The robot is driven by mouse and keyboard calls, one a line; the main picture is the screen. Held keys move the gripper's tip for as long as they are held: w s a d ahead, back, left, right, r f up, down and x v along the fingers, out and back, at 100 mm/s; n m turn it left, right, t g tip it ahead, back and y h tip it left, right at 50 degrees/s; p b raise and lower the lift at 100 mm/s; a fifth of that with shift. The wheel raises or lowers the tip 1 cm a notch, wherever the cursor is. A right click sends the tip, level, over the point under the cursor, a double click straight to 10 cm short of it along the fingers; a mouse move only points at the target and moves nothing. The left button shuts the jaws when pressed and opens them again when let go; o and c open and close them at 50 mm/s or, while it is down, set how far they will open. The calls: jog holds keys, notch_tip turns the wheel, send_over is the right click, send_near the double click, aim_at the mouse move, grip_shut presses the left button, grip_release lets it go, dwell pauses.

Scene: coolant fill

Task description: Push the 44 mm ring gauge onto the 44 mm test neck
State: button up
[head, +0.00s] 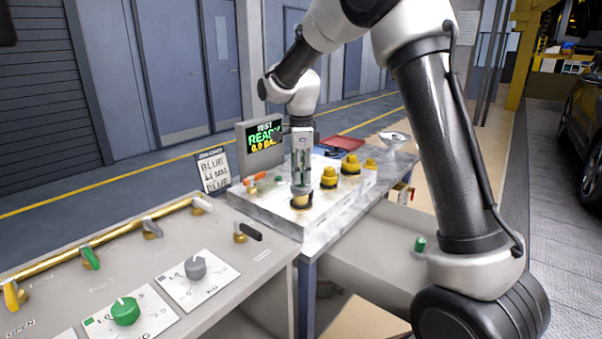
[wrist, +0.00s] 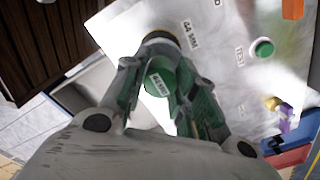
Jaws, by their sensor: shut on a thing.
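In the wrist view my gripper (wrist: 158,72) is shut on the green ring gauge (wrist: 157,83), whose white label reads 44 MM. Just beyond it is a dark and brass round piece, the test neck (wrist: 162,36), beside a 44 MM label on the pale plate. The gauge and neck overlap in this view, and I cannot tell whether they touch. In the head view my gripper (head: 300,180) points straight down over the plate, with the brass neck (head: 299,201) below it. The gauge is mostly hidden there by the fingers.
Several other brass necks (head: 350,164) stand to the right on the plate. A display (head: 262,142) reading TEST READY is behind left. A red tray (head: 338,143) and a funnel (head: 394,139) are at the back. A green button (wrist: 263,48) is on the plate. The control console (head: 150,270) fills the left foreground.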

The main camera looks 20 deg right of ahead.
jog(key=shift+f, duration=1.2)
jog(key=o, duration=1.1)
notch_tip(320, 180, up, 12)
